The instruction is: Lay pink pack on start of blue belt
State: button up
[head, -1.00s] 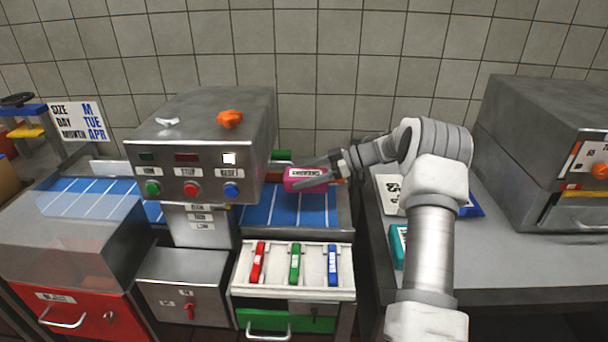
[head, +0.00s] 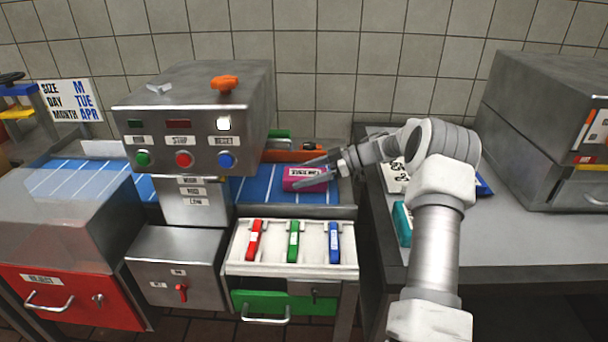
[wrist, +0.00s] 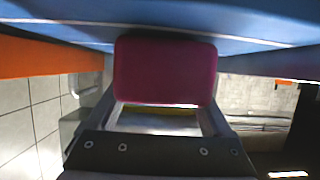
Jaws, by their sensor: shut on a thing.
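The pink pack (head: 302,180) is at the right-hand end of the blue belt (head: 262,190), close over it or on it. Its label faces up toward the head view. My gripper (head: 314,174) reaches in from the right and is shut on the pack, with one finger along each side. In the wrist view the pack (wrist: 165,71) sits between the fingers, with the blue belt surface (wrist: 250,22) close beyond it. Whether the pack touches the belt is hard to tell.
A grey machine with buttons (head: 192,122) straddles the belt to the left. A white tray (head: 270,262) with red, green and blue clips stands in front. An orange part (head: 285,156) lies along the belt's back edge. A grey bench (head: 500,245) is at right.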

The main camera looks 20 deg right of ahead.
jog(key=o, duration=1.2)
jog(key=p+v, duration=0.3)
jog(key=v, duration=1.4)
jog(key=shift+d, duration=0.2)
jog(key=shift+r, duration=0.1)
